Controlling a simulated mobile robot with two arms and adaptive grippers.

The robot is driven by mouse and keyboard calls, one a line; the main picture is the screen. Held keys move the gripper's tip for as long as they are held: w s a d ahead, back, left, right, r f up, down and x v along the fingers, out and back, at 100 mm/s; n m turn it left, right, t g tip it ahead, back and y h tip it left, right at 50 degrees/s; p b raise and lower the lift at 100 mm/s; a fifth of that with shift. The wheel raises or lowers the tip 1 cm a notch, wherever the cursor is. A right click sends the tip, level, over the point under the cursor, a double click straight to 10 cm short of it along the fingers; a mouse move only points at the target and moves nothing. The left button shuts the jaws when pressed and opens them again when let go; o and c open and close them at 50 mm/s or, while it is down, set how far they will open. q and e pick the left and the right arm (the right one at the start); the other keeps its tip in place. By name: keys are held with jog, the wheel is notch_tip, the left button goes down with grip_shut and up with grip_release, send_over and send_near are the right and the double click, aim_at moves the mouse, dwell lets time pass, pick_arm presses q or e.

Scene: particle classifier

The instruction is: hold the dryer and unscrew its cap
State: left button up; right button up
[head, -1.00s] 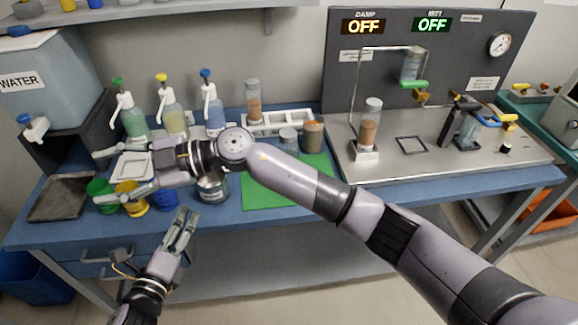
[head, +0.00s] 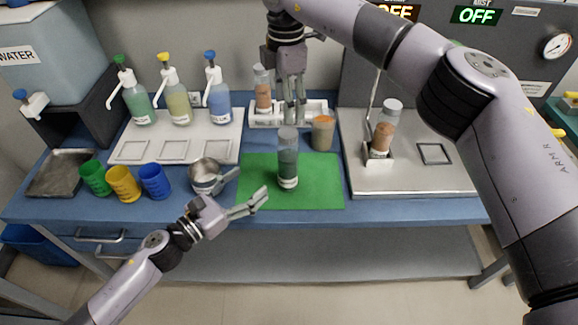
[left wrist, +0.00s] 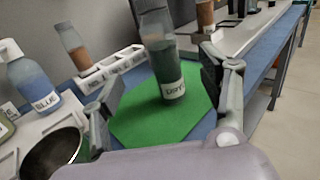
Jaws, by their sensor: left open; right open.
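The dryer (head: 288,160), a clear cylinder with dark greenish contents and a white label, stands upright on the green mat (head: 320,192). Its clear upper end points up. In the left wrist view the dryer (left wrist: 163,70) stands ahead, between the lines of my two fingers, with its top cut off by the frame edge. My left gripper (head: 250,190) is open and empty, just left of the dryer at the mat's front left, apart from it. My right gripper (head: 294,115) is open, pointing down close above and behind the dryer's top; contact cannot be told.
A metal pot (head: 205,174) stands close left of the mat, beside my left gripper. A brown-filled jar (head: 323,132) stands behind right of the dryer. A white rack (head: 262,118) with a brown-filled bottle is behind. Coloured cups (head: 123,183) and pump bottles stand left. The mat's right part is clear.

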aim_at(289, 152)
pick_arm(q)
jog(key=x, duration=1.5)
jog(key=shift+a+f, duration=0.1)
grip_shut()
dwell(0.3)
